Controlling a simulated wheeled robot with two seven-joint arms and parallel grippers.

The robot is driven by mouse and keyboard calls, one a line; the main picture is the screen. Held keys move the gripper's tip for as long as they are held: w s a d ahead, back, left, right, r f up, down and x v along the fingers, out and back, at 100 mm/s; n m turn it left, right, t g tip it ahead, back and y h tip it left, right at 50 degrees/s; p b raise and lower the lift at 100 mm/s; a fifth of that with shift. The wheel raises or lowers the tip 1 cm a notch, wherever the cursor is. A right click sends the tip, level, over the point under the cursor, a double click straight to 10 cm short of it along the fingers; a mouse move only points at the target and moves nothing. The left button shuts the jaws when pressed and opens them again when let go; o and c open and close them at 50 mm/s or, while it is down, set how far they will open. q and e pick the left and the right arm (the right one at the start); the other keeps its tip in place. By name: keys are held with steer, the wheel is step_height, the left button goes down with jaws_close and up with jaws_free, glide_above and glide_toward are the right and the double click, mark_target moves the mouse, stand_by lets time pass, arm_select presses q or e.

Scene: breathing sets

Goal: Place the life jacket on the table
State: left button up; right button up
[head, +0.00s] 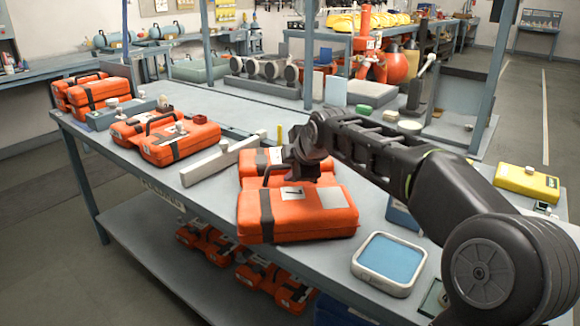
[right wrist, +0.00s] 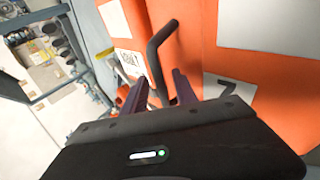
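An orange life jacket pack (head: 300,212) with a dark strap, a white label marked 7 and a black handle is at the front edge of the table (head: 205,205). I cannot tell whether it rests fully on the top. My right gripper (head: 300,170) is at its handle side. In the right wrist view the gripper's two fingers (right wrist: 157,92) are spread apart, with the black handle (right wrist: 157,50) reaching between them; no firm contact is visible. The orange pack (right wrist: 222,68) fills the right of that view. My left gripper is not in view.
Another orange pack (head: 258,160) is close behind. A long pale bar (head: 220,162) lies to the left, with more orange packs (head: 180,145) beyond. A blue-topped tray (head: 390,262) is at the right. Several packs lie on the lower shelf (head: 150,218). Bare tabletop shows at back left.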

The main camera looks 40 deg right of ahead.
steer(key=v, duration=1.2)
steer(key=shift+p, duration=0.45)
